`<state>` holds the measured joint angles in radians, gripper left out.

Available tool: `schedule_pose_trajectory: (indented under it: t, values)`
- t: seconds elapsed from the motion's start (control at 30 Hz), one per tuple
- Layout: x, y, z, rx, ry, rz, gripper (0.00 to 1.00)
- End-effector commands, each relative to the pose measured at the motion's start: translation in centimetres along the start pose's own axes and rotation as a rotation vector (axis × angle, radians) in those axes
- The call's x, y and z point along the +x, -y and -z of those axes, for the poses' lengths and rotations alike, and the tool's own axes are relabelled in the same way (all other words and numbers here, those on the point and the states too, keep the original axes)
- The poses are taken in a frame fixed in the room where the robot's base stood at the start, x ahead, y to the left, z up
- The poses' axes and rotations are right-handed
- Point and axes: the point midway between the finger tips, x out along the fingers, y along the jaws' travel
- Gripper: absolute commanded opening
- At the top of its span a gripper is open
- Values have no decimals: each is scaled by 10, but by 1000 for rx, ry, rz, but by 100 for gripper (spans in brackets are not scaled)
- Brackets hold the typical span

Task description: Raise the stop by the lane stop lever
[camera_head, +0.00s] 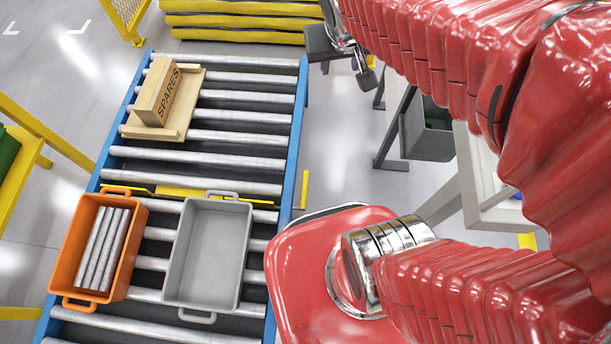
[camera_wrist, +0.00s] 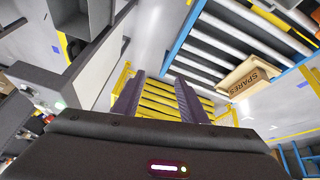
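The lane stop (camera_head: 172,192) is a yellow bar lying across the roller lane, just behind two crates. A short upright yellow piece (camera_head: 304,190) stands just outside the right blue rail, in line with the bar; it looks like the lever. My gripper (camera_wrist: 158,98) has its two dark fingers apart with nothing held between them in the wrist view. I cannot make out the lever in the wrist view.
On the rollers are an orange crate (camera_head: 131,215) with several metal rods, a grey empty crate (camera_head: 244,228), and a SPARES box (camera_head: 163,93) on a wooden pallet (camera_head: 190,107). Yellow bars (camera_head: 240,22) lie behind the lane. A dark bin (camera_head: 428,138) stands to the right.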

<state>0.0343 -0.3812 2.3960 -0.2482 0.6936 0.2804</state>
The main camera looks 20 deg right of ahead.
Motion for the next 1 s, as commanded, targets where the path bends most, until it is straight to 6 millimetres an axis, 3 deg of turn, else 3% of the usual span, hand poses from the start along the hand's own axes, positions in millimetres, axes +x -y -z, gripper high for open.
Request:
schedule_pose_trajectory:
  t: [0.5, 0.8, 1.0]
  values:
    - [114, -11, 45, 53, 24, -84, 39]
    - [190, -7, 51, 69, 42, -87, 39]
    - [243, -2, 45, 80, 64, -71, 39]
